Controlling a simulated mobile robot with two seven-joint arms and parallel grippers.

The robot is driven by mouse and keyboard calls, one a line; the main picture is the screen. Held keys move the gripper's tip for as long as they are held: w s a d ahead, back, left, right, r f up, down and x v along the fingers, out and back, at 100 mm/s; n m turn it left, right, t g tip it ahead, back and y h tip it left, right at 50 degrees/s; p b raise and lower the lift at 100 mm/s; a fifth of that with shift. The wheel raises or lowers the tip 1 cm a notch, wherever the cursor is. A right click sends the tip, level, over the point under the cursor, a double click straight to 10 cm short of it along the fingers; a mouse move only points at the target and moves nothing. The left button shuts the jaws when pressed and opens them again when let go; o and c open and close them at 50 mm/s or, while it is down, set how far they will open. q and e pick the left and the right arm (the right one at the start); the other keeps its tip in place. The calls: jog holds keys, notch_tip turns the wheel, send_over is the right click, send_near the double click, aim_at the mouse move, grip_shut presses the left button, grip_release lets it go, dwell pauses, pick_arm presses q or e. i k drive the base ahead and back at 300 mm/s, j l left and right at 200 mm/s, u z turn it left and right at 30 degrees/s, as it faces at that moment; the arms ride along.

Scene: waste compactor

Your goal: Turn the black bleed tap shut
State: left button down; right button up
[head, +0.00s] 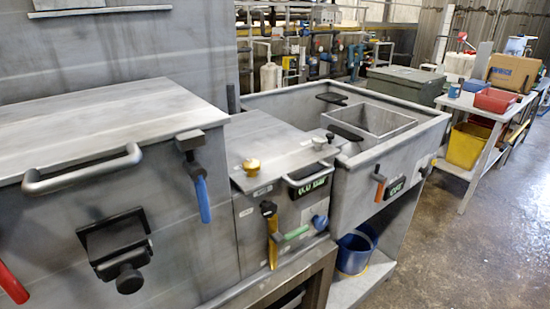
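No tap is clearly marked as the bleed tap. A small black knob (330,137) stands on top of the middle grey box (270,141), beside a grey knob (319,144) and a yellow knob (251,167). Another small dark handle (423,172) sits on the front of the right-hand basin unit (350,215). A larger black knob (129,279) sits below a dark bracket on the left cabinet (190,255). I cannot tell which is the bleed tap, or whether it is open. Neither gripper shows.
The middle box front has a yellow lever (270,232), green lever (293,233), blue knob (320,222) and a green-digit display (309,187). A blue lever (203,200) and bar handle (82,172) project from the left cabinet. Open floor (470,250) lies at right.

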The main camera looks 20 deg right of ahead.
aim_at(269, 209)
jog(key=k+j, duration=0.15)
jog(key=k, duration=0.35)
jog(key=k+j+u, duration=0.1)
jog(key=k, duration=0.4)
jog(key=k+j, duration=0.2)
jog(key=k, duration=0.3)
jog(key=u, duration=0.05)
